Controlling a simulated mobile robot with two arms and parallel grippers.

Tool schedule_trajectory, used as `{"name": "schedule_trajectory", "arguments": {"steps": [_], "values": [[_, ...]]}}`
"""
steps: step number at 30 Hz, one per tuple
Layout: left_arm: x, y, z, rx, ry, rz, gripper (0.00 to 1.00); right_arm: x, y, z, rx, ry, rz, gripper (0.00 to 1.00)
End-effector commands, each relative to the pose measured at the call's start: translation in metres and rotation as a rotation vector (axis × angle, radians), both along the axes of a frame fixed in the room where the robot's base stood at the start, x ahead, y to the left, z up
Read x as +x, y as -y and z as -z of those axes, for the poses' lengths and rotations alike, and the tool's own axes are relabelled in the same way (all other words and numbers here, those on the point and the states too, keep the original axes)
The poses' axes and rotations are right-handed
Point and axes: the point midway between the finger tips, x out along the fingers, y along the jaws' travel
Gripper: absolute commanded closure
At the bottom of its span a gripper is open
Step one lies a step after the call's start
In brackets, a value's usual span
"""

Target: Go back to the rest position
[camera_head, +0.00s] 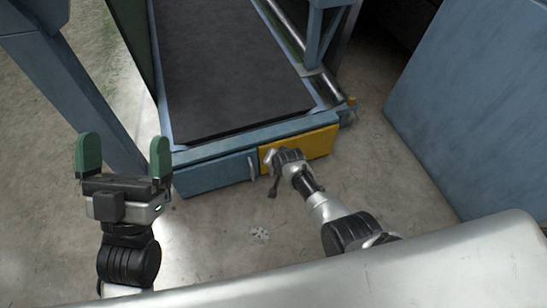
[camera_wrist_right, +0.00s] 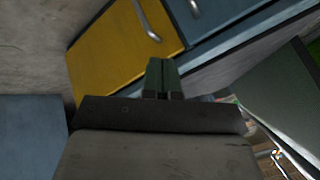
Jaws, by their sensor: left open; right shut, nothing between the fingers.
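My left gripper (camera_head: 125,150) is open and empty, raised over the bare floor at the left of the head view. Its two green fingers point up in the picture and stand wide apart. My right arm reaches from the lower right toward the yellow drawer front (camera_head: 318,143). In the right wrist view my right gripper (camera_wrist_right: 162,66) has its green fingers pressed together with nothing between them. The yellow front (camera_wrist_right: 115,55) and its metal handle (camera_wrist_right: 148,22) lie beyond the fingertips. The gripper does not hold the handle.
A black conveyor belt (camera_head: 230,70) in a blue frame runs away from me. A blue drawer front (camera_head: 212,176) sits left of the yellow one. A large blue cabinet (camera_head: 475,110) stands at the right. Concrete floor (camera_head: 215,240) lies clear in front.

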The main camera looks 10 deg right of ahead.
Motion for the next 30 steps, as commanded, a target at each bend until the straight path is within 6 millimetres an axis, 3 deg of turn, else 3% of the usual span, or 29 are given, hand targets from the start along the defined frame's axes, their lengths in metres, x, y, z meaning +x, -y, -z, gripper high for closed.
{"name": "schedule_trajectory", "arguments": {"steps": [9, 22, 26, 30], "values": [[0.021, 0.0, 0.027, 0.08, -0.278, -0.016, 0.0, -0.008, -0.005, -0.013, 0.001, -0.001, 0.0, 1.0], [0.024, 0.0, 0.034, 0.094, -0.325, -0.018, 0.0, -0.008, -0.001, -0.02, -0.01, 0.04, -0.008, 1.0], [0.024, 0.0, 0.034, 0.094, -0.324, -0.018, 0.0, -0.007, 0.012, -0.047, -0.051, 0.189, -0.044, 1.0], [0.024, 0.0, 0.033, 0.093, -0.323, -0.018, 0.0, -0.018, 0.026, -0.103, -0.133, 0.437, -0.109, 1.0]]}}
